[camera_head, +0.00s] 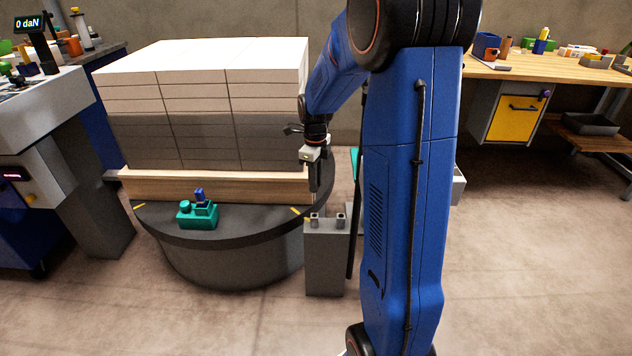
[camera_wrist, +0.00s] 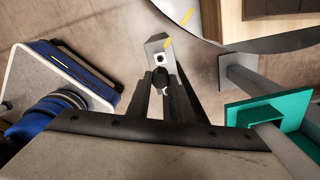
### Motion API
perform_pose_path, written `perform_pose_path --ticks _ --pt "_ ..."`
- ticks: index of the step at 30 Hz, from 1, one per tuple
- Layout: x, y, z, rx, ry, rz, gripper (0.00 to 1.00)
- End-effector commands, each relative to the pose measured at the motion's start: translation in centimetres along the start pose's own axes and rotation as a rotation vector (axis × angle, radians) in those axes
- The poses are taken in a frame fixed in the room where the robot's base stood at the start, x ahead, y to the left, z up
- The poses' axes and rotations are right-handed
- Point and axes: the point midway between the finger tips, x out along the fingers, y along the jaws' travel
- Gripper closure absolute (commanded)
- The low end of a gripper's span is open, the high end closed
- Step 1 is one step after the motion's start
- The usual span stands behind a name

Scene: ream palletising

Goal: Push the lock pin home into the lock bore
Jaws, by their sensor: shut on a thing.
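My gripper (camera_head: 316,188) points down beside the stack, above a grey post (camera_head: 327,258) at the turntable's edge. In the wrist view my gripper (camera_wrist: 161,84) is shut on a dark, rounded piece, apparently the lock pin (camera_wrist: 161,76). Just beyond the fingertips is a grey block (camera_wrist: 157,43) with a small dark hole, apparently the lock bore (camera_wrist: 160,59). The pin looks close to the hole, but I cannot tell whether its tip is inside. The fingers hide most of the pin, and it is not distinct in the head view.
The round turntable (camera_head: 240,264) carries a wooden pallet (camera_head: 220,187) with stacked white reams (camera_head: 200,90). A teal fixture (camera_head: 197,216) with a blue top stands on its near rim. A workbench (camera_head: 560,68) is at right. In the wrist view a teal part (camera_wrist: 240,113) is at right.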

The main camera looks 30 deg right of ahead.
Motion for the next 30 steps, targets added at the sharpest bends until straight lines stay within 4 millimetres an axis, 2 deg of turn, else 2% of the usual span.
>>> perform_pose_path --ticks 21,30 --pt "4.9 0.0 0.0 0.0 0.001 0.001 1.0" --pt "5.7 0.0 0.0 0.0 0.0 0.0 1.0"
